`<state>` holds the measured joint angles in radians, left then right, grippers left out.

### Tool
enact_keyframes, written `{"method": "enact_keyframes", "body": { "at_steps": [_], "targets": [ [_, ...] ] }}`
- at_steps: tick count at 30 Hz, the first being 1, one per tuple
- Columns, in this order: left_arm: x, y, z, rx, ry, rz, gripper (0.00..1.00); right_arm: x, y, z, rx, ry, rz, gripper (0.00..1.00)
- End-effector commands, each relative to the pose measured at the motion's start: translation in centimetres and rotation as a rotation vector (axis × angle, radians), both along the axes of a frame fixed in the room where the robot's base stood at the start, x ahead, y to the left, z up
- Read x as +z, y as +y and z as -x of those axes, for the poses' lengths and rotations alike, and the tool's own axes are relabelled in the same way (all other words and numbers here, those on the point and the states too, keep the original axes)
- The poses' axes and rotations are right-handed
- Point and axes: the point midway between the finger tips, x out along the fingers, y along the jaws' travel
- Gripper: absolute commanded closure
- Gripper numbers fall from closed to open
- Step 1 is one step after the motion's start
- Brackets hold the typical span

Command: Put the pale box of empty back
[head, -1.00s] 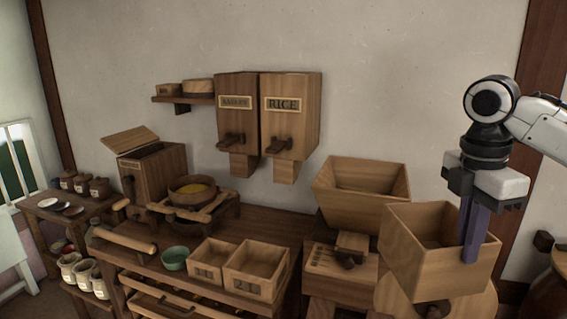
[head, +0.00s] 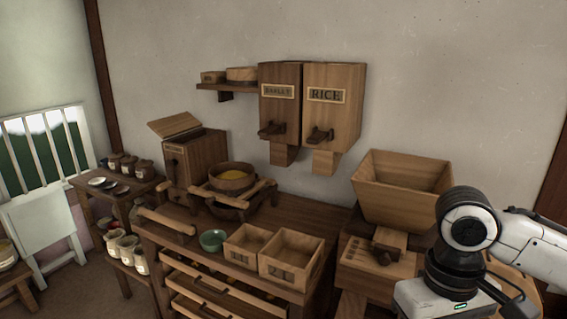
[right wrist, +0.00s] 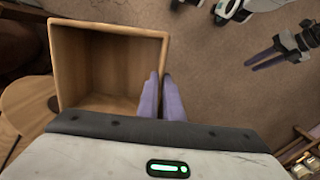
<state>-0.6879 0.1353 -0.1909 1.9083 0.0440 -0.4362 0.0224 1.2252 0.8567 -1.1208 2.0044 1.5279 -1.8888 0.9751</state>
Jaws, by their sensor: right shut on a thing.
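An open wooden box, pale inside (right wrist: 107,72), is held by its right-hand wall in the right wrist view. Its inside looks empty. My right gripper (right wrist: 161,92) is shut on this wall, one purple finger on each side. In the head view the wrist of my right arm is at the lower right, while its fingers and the held box are out of the picture. My left gripper (right wrist: 267,60) shows at the upper right of the right wrist view, away from the box; its finger gap is unclear.
A wooden hopper (head: 400,196) stands right of the bench. RICE (head: 333,105) and neighbouring (head: 281,100) bins hang on the wall. Brown floor lies below the held box.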

Motion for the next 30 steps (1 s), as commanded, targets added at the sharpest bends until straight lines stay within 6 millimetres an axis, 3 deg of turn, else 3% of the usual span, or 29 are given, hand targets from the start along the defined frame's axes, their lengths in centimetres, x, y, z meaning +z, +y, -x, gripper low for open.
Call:
{"method": "enact_keyframes", "body": {
  "at_steps": [5, 30],
  "targets": [
    [0.1, 0.0, -0.1, -0.001, -0.002, 0.000, 0.69, -1.4, 1.7, 0.9, -0.136, 0.001, -0.001, 1.00],
    [0.2, 0.0, -0.2, 0.000, -0.005, 0.000, 0.69, -1.2, 1.5, 0.7, -0.132, -0.002, 0.000, 1.00]
  ]
}}
